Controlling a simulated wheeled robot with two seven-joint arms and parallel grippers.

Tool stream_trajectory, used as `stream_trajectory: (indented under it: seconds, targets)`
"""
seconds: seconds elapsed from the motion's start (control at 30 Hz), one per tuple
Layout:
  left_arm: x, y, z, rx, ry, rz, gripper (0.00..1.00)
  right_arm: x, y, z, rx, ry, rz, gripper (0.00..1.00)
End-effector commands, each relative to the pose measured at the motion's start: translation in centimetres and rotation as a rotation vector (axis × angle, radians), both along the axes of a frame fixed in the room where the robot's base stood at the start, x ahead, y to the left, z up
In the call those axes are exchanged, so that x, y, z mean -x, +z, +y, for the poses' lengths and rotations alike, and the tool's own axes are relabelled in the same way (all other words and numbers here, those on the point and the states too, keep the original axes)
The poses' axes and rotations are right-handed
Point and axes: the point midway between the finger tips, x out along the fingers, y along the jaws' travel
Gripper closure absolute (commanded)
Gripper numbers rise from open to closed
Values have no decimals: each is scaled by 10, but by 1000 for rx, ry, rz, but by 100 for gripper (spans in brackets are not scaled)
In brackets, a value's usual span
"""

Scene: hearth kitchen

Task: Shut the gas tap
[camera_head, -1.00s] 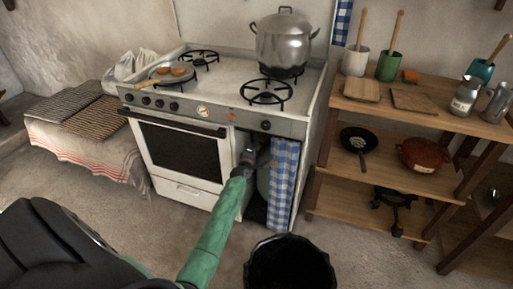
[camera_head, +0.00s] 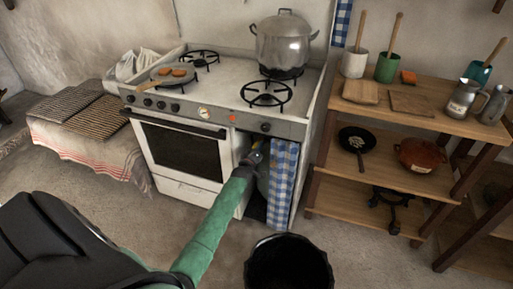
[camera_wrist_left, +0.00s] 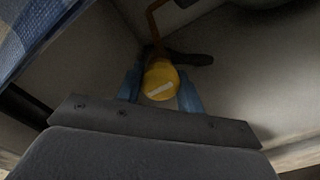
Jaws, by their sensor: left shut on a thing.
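The gas tap (camera_wrist_left: 161,80) shows in the left wrist view as a round yellow knob with a pale bar mark on its face. It sits inside the cupboard under the stove, below a copper-coloured pipe. My left gripper (camera_wrist_left: 160,92) is shut on the yellow knob, with one blue finger on each side of it. In the head view my left gripper (camera_head: 250,160) reaches into the open cupboard bay beside the oven, and the tap is mostly hidden there. My right gripper is not in view.
A blue checked curtain (camera_head: 282,186) hangs right of my left gripper. The white stove (camera_head: 186,186) bears a pot (camera_head: 285,43) and a pan (camera_head: 166,78). A black bucket (camera_head: 288,264) stands on the floor in front. A wooden shelf (camera_head: 430,116) is at right.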

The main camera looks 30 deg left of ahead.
Motion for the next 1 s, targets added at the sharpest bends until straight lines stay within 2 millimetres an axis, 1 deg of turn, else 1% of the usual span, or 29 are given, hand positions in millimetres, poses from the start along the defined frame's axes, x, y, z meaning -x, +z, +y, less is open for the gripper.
stream_trajectory:
  seconds: [0.2,0.63,0.67,0.7,0.77,1.0]
  targets:
    - [1,-3,-2,-40,-2,15,86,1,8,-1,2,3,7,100]
    - [1,-3,-2,-47,-2,16,86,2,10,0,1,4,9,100]
    - [1,-3,-2,-47,-2,16,59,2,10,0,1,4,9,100]
    - [1,-3,-2,-47,-2,16,51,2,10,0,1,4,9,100]
    - [1,-3,-1,-47,-2,16,41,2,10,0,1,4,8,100]
    - [0,-1,-1,-46,-1,13,41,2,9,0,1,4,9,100]
